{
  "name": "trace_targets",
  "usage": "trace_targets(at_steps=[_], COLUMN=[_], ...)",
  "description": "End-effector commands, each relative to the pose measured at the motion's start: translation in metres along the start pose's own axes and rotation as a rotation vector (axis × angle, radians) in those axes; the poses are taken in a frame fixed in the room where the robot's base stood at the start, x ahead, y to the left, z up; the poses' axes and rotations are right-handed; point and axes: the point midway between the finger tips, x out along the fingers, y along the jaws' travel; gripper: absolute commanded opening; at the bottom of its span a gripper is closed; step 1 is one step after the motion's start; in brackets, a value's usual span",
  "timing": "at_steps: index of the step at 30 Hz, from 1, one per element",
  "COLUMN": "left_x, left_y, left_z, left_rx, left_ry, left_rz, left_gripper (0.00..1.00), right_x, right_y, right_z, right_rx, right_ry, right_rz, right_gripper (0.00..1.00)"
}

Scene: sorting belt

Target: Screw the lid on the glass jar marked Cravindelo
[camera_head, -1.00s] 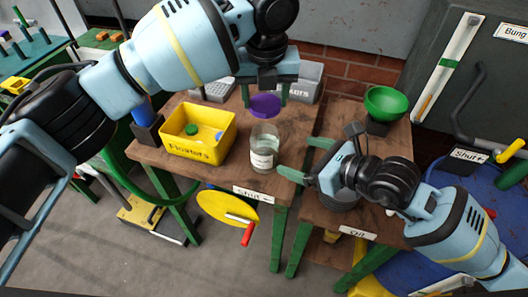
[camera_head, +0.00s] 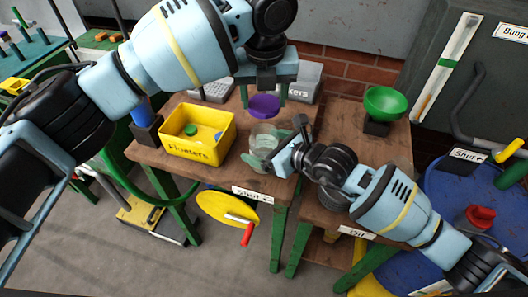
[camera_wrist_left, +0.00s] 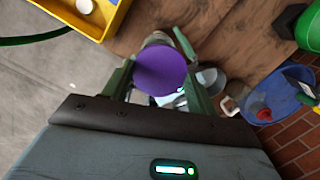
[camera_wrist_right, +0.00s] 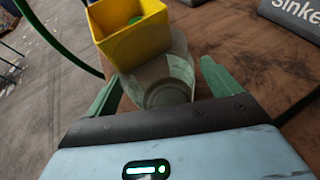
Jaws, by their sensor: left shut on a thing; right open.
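The glass jar (camera_head: 263,145) stands upright on the left wooden table; my right gripper's arm partly covers it and its label is hidden now. My left gripper (camera_head: 266,98) is shut on the purple lid (camera_head: 264,106) and holds it above the jar, apart from it. The lid also shows between the fingers in the left wrist view (camera_wrist_left: 160,71). My right gripper (camera_head: 285,142) is open at the jar. In the right wrist view the jar (camera_wrist_right: 163,84) lies between the two spread fingers (camera_wrist_right: 160,85).
A yellow bin (camera_head: 198,152) marked Floaters stands left of the jar. A grey bin (camera_head: 303,82) is behind. A green bowl (camera_head: 386,102) stands on a dark block on the right table. A yellow disc with a red handle (camera_head: 228,209) is below the table's front edge.

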Motion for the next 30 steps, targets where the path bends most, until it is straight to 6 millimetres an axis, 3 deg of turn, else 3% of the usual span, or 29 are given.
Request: trace_targets(at_steps=[13, 28, 30], left_x=[-0.0001, -0.0001, 0.0004], left_y=[-0.0001, -0.0001, -0.0001], left_z=[0.0, 0.0, -0.0001], left_rx=[0.0, 0.0, 0.0], left_ry=[0.0, 0.0, 0.0], left_rz=[0.0, 0.0, 0.0], left_gripper=[0.34, 0.34, 0.34], right_x=[0.007, 0.0068, 0.0068], right_y=[-0.0002, -0.0002, -0.0002], right_z=[-0.0001, -0.0004, -0.0004], right_rx=[-0.001, -0.001, 0.0], right_ry=[0.0, 0.001, 0.001], right_rz=[-0.001, -0.001, -0.001], right_gripper=[0.89, 0.23, 0.22])
